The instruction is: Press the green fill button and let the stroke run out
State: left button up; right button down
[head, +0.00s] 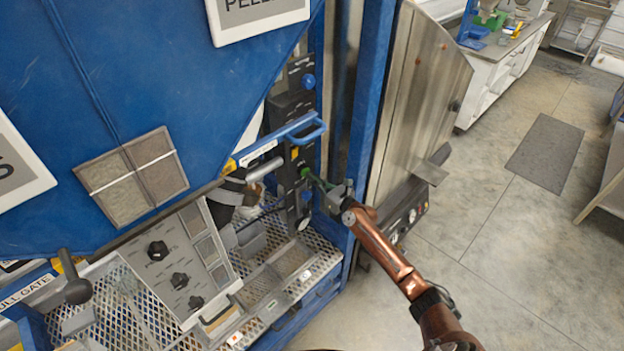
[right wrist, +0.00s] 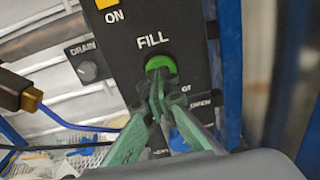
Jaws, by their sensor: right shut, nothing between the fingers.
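The green fill button (right wrist: 160,64) sits under the FILL label on a black control panel (right wrist: 190,30) in the right wrist view. In the head view the button (head: 304,172) is a small green spot on the dark upright panel. My right gripper (right wrist: 157,82) is shut and empty, its greenish fingertips at the lower edge of the button. I cannot tell whether they touch it. In the head view the right gripper (head: 312,178) reaches the panel from the right. My left gripper is not in view.
A blue handle (head: 305,130) juts out just above the button. A blue knob (right wrist: 185,138) lies below it, partly behind the fingers, and a DRAIN knob (right wrist: 88,70) is to its left. A blue frame post (head: 370,110) stands right of the panel. Open floor (head: 490,260) lies right.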

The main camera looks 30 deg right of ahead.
jog(key=shift+w, duration=0.2)
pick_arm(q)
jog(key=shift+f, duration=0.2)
pick_arm(e)
jog(key=shift+w+a+r, duration=0.15)
jog(key=shift+w+a, duration=0.05)
jog(key=shift+w, duration=0.25)
jog(key=shift+w+a+r, duration=0.1)
jog(key=shift+w+a, duration=0.05)
jog(key=shift+w, duration=0.25)
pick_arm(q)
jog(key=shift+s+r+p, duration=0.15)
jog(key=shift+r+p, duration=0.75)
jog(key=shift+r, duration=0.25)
pick_arm(e)
jog(key=v, duration=1.4)
jog(key=shift+d+f, duration=0.2)
jog(key=shift+f, duration=0.05)
jog(key=shift+s, duration=0.1)
